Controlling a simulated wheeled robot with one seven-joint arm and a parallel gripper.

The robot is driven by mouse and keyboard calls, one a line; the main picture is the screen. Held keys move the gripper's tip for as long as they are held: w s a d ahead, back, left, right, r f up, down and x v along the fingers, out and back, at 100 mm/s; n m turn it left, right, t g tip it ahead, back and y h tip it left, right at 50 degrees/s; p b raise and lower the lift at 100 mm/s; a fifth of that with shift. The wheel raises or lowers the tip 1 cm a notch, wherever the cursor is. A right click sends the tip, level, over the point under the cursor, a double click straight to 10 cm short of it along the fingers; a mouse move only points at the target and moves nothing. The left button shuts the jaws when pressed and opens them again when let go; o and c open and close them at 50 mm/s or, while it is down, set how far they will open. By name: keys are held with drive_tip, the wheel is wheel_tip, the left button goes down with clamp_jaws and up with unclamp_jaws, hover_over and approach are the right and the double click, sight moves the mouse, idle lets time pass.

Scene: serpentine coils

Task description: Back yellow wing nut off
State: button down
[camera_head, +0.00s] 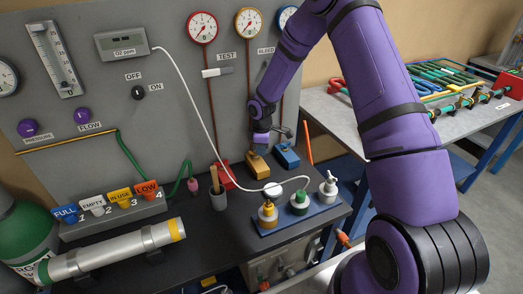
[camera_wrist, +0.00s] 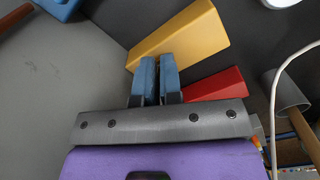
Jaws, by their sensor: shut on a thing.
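A yellow block-like piece (camera_head: 258,166), the yellow piece at my gripper, stands at the back of the dark bench against the grey panel. It also shows in the wrist view (camera_wrist: 182,34), just beyond my fingertips. My gripper (camera_wrist: 158,64) points at it with its two blue fingers close together, shut on the near part of it. In the head view my gripper (camera_head: 259,148) is directly above the yellow piece. The gripped part and any thread or stud are hidden; I cannot make out wings.
A red piece (camera_head: 226,176) stands left of the yellow one and a blue piece (camera_head: 286,156) right of it, both close. A grey cup (camera_head: 217,198) with a wooden handle, a white hose, and a blue tray (camera_head: 283,226) of bottles are nearby.

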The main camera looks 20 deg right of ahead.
drive_tip(key=shift+s+f+n, duration=0.1)
drive_tip(key=shift+f+n, duration=0.15)
drive_tip(key=shift+n, duration=0.05)
idle(0.4)
drive_tip(key=c, duration=1.3)
unclamp_jaws()
drive_tip(key=shift+r, duration=0.1)
wheel_tip(320, 180, up, 11)
drive_tip(key=shift+f, duration=0.15)
